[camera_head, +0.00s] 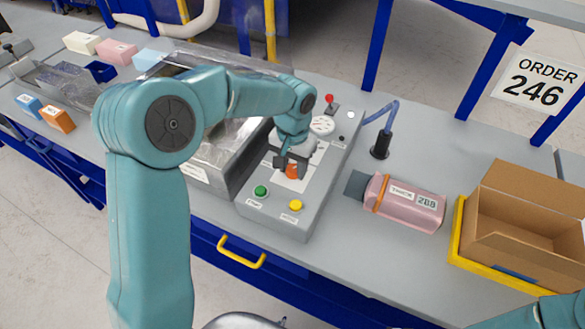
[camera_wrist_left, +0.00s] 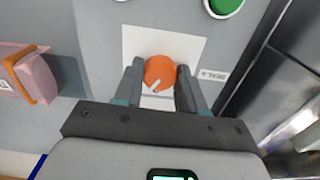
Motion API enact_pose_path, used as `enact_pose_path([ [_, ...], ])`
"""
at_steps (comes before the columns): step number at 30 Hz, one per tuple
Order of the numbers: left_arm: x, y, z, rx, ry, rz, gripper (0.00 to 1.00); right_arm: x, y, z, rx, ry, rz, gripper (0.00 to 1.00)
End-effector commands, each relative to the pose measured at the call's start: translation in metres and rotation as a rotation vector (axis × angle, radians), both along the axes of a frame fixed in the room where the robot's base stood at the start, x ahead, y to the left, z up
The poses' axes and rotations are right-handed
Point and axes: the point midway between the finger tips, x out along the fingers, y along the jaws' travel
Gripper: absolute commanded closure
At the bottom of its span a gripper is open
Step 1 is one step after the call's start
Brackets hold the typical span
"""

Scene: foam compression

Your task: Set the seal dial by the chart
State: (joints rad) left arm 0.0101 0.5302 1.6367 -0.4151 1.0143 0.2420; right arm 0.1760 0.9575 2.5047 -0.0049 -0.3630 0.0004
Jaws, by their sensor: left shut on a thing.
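The orange dial (camera_head: 292,171) sits on the grey control box (camera_head: 305,210), between a gauge and two push buttons. My left gripper (camera_head: 291,164) reaches down over it from above. In the left wrist view the dial (camera_wrist_left: 160,72) lies between the two fingers of my left gripper (camera_wrist_left: 160,80), which is shut on it. The dial's pale pointer slants toward the lower left of that view. The dial stands on a white plate (camera_wrist_left: 193,47), whose marks are too small or hidden to read. I cannot make out a chart. My right gripper is out of view.
A green button (camera_head: 261,190) and a yellow button (camera_head: 296,205) sit near the dial. A pink wrapped block (camera_head: 405,205) with a "THICK" label lies to the right. Beyond it is an open carton (camera_head: 525,220) in a yellow tray. An "ORDER 246" sign (camera_head: 538,82) hangs behind.

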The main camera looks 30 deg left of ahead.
Motion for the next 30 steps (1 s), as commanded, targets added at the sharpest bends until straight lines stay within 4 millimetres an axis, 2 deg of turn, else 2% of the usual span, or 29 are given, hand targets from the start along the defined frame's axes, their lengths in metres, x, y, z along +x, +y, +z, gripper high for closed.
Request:
enact_pose_path([
  [1,0.002,0.000,-0.003,-0.001,-0.009,0.042,0.91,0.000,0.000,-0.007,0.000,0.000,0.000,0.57],
  [9,0.003,0.000,-0.002,-0.001,-0.011,0.298,0.91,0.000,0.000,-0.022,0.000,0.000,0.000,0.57],
  [30,0.003,0.000,0.000,-0.002,-0.011,0.955,0.91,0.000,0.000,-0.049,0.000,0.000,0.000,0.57],
])
